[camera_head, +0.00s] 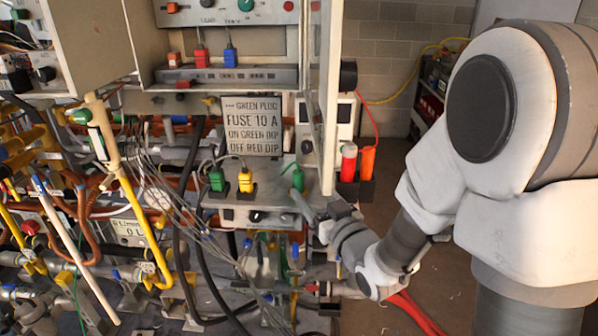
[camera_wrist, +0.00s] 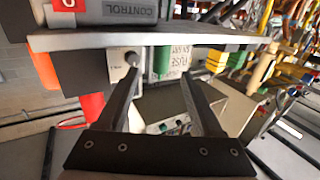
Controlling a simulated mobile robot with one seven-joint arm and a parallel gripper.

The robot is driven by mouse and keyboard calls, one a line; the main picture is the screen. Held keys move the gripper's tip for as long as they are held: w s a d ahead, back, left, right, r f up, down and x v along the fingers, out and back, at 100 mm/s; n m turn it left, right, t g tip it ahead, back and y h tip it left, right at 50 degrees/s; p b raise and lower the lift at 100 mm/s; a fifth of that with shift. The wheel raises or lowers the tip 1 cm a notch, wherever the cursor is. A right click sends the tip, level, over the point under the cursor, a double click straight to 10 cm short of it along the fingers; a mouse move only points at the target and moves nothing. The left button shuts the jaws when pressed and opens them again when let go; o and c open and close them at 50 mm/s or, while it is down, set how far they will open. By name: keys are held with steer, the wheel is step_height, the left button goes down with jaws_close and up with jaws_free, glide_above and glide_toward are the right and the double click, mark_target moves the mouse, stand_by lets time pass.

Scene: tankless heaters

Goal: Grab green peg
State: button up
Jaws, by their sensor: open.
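A green peg (camera_head: 297,179) stands at the right end of the panel ledge in the head view, with a thin cable at its top. In the wrist view the green peg (camera_wrist: 162,62) shows in the gap between the fingertips, beyond them. My gripper (camera_head: 305,205) is just below and beside it in the head view. In the wrist view my gripper (camera_wrist: 160,82) has its fingers apart with nothing held. I cannot tell how deep the peg lies between them. Another green plug (camera_head: 216,180) stands farther left, beside a yellow plug (camera_head: 245,181).
A sign (camera_head: 252,126) stands behind the ledge. An open cabinet door (camera_head: 325,90) hangs above my gripper. Red and orange cylinders (camera_head: 367,162) stand just right.

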mark_target(301, 180)
steer(key=shift+x, duration=3.6)
steer(key=shift+s+a, duration=0.1)
jaws_close()
steer(key=shift+r, duration=0.1)
